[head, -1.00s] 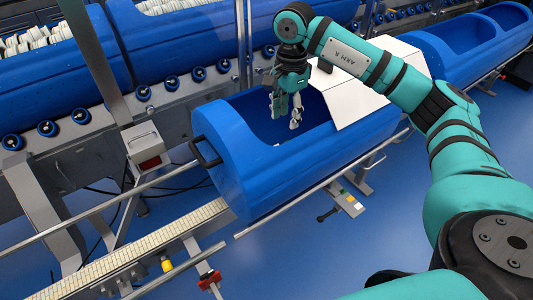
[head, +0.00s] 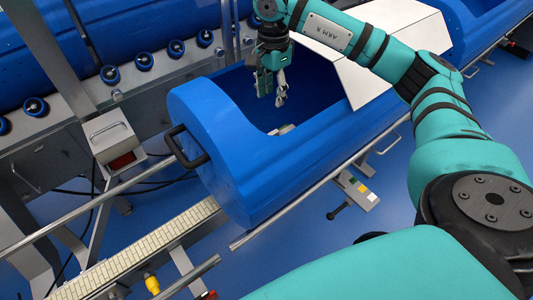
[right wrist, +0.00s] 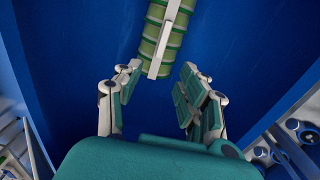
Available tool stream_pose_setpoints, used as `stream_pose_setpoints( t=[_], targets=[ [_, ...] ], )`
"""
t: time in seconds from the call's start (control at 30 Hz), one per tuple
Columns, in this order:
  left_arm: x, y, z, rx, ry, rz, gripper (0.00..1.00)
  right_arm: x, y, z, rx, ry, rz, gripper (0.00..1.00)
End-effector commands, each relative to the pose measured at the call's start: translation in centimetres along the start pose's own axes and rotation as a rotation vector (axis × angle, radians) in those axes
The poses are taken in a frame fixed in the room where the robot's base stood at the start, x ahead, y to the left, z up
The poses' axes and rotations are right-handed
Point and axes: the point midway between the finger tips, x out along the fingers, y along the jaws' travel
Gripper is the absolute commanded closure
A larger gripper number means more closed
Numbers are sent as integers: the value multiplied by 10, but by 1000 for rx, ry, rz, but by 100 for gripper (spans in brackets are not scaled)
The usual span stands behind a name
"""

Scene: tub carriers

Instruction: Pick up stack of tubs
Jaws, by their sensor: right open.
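A stack of tubs (right wrist: 163,38) lies inside the blue carrier (head: 215,130). In the right wrist view the stack is green and banded, with a pale strip along it, and its upper end runs out of the picture. In the head view only a small pale end of the stack (head: 283,130) shows above the carrier's near wall; the rest is hidden. My right gripper (head: 272,98) points down into the carrier's opening. Its fingers, also in the right wrist view (right wrist: 155,95), are apart with nothing between them. The stack is beyond the fingertips. My left gripper is not in view.
A white folded cover (head: 375,50) spans the carrier's far part, beside my right arm. A black handle (head: 188,147) is on its near end. A metal rail (head: 300,192) runs along its near side. Another blue carrier (head: 485,20) stands at the upper right.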

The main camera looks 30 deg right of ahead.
Motion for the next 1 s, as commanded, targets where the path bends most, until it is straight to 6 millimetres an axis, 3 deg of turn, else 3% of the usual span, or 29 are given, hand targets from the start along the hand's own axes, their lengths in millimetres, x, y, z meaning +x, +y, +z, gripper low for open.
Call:
stream_pose_setpoints(
  t=[0.4,0.73,1.0],
  targets=[
    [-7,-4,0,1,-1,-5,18,87,1,1,-1,0,4,60],
    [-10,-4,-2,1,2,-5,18,114,-2,3,-1,-1,1,60],
    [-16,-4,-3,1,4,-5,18,152,-7,9,0,-1,3,60]
  ],
)
